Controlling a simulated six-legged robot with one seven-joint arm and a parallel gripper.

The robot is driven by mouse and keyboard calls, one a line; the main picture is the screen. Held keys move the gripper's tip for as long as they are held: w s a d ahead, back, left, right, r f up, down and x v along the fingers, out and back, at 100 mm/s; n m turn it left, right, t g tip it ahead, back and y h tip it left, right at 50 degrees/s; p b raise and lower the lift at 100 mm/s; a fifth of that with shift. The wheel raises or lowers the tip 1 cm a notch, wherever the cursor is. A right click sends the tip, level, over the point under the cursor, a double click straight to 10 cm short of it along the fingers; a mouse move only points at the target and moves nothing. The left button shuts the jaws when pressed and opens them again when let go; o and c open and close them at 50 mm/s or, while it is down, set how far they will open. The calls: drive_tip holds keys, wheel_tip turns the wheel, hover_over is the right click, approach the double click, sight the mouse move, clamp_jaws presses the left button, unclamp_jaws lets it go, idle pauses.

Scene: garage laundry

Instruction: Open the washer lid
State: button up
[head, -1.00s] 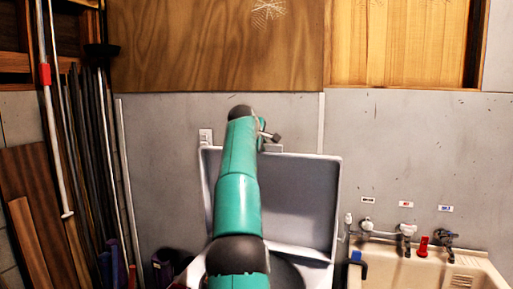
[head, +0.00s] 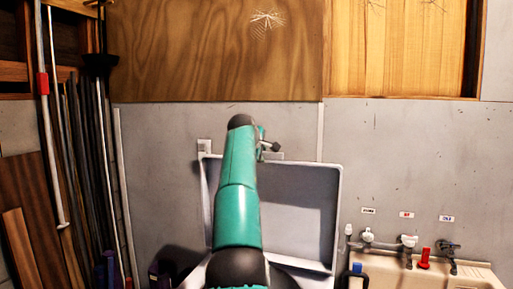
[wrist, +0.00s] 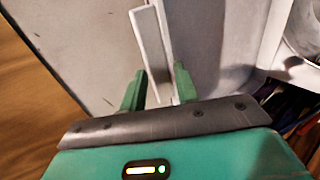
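The washer lid (head: 300,215) is a pale grey panel with a raised rim. It stands upright, swung up in front of the grey wall in the head view. My gripper (wrist: 160,70) has two green fingers, set apart in the wrist view. A thin pale strip, which looks like the lid's edge or a piece on it, runs between them. I cannot tell whether either finger touches it. The lid's grey face (wrist: 212,45) is to the right of the strip. In the head view my arm covers the lid's left part and hides the fingers. The washer's body is mostly hidden below.
A utility sink (head: 400,270) with several taps (head: 409,242) is right of the washer. Long poles and boards (head: 80,160) lean at the left. The grey wall (head: 420,150) is close behind the lid.

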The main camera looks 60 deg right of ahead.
drive_tip(key=v, duration=1.3)
drive_tip(key=shift+s+a+r, duration=0.15)
drive_tip(key=shift+s+a, duration=0.1)
drive_tip(key=shift+a, duration=0.05)
drive_tip(key=w+a+f+t+y, duration=0.2)
drive_tip(key=w+a+f, duration=0.15)
drive_tip(key=a, duration=0.85)
drive_tip(key=w+a+f+t+y, duration=0.25)
drive_tip(key=a+f, duration=0.25)
drive_tip(key=a, duration=0.6)
drive_tip(key=w+a+f+t+y, duration=0.15)
drive_tip(key=w+a+f, duration=0.3)
drive_tip(key=a, duration=0.75)
drive_tip(key=s+a+f+y, duration=0.2)
drive_tip(key=s+a+f, duration=0.2)
drive_tip(key=a+f, duration=0.3)
drive_tip(key=s+a+f+g+y, duration=0.1)
drive_tip(key=s+a+f+y, duration=0.1)
drive_tip(key=s+a+f, duration=0.2)
drive_tip(key=s+a+f+m+y, duration=0.1)
drive_tip(key=s+a+f, duration=0.4)
drive_tip(key=a+f, duration=0.5)
drive_tip(key=a, duration=0.5)
drive_tip(key=shift+y, duration=0.4)
